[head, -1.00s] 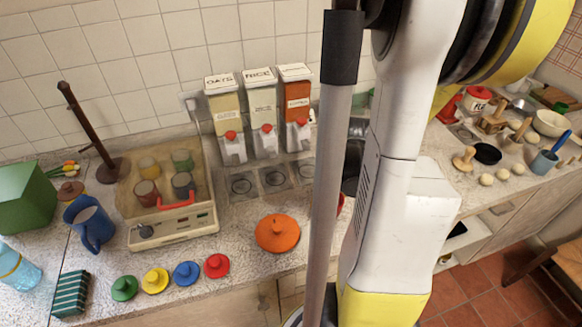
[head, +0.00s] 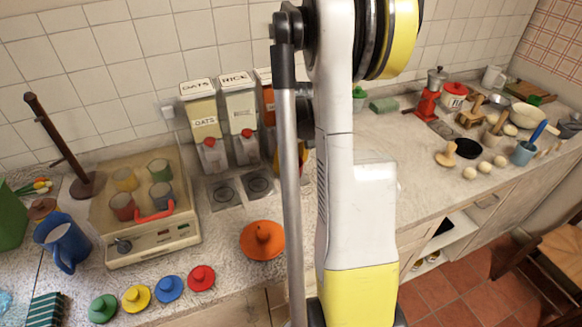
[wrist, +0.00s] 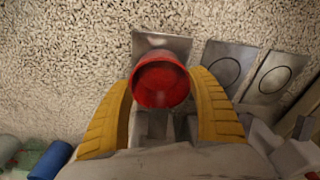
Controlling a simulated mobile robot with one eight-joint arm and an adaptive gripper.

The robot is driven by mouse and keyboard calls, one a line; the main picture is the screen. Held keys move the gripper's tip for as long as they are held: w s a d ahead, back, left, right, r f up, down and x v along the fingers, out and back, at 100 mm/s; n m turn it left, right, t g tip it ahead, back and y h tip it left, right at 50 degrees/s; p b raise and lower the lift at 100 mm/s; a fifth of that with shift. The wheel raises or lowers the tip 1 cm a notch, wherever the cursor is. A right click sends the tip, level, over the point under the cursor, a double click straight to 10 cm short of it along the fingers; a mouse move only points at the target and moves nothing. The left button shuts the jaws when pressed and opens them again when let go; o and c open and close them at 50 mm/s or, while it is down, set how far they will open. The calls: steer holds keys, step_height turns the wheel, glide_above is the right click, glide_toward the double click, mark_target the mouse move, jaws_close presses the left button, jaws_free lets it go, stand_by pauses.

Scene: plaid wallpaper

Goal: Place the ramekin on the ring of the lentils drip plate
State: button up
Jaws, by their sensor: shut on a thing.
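The red ramekin (wrist: 160,84) is between the two yellow fingers of my gripper (wrist: 162,97), which is shut on it, in the wrist view. It overlaps the near part of the lentils drip plate (wrist: 168,41), the leftmost plate there, and hides its ring. I cannot tell whether the ramekin touches the plate. In the head view my arm hides the ramekin and that plate; only a bit of a yellow finger (head: 303,157) shows. The orange-filled lentils dispenser (head: 266,100) is partly hidden behind my arm.
The oats (head: 203,122) and rice (head: 240,115) dispensers stand beside it, with two ringed plates (head: 222,191) in front. An orange knobbed disc (head: 262,241) lies on the counter nearby. A warmer with cups (head: 152,245) stands to the left.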

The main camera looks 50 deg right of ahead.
steer(key=shift+s+f, duration=0.15)
steer(key=shift+f, duration=0.05)
steer(key=shift+f, duration=0.15)
steer(key=o, duration=1.2)
steer(key=shift+o, duration=0.2)
step_height(320, 180, up, 12)
steer(key=s+p, duration=0.1)
steer(key=p, duration=0.3)
steer(key=w+a+r+t, duration=0.15)
steer(key=a+r, duration=0.35)
steer(key=a, duration=0.6)
steer(key=s+a+r+n+t, duration=0.1)
steer(key=s+a+t, duration=0.1)
steer(key=a, duration=1)
steer(key=s+a+r+n+t, duration=0.1)
steer(key=s+a, duration=0.4)
steer(key=a, duration=0.8)
steer(key=shift+r+t, duration=0.65)
steer(key=shift+r, duration=0.05)
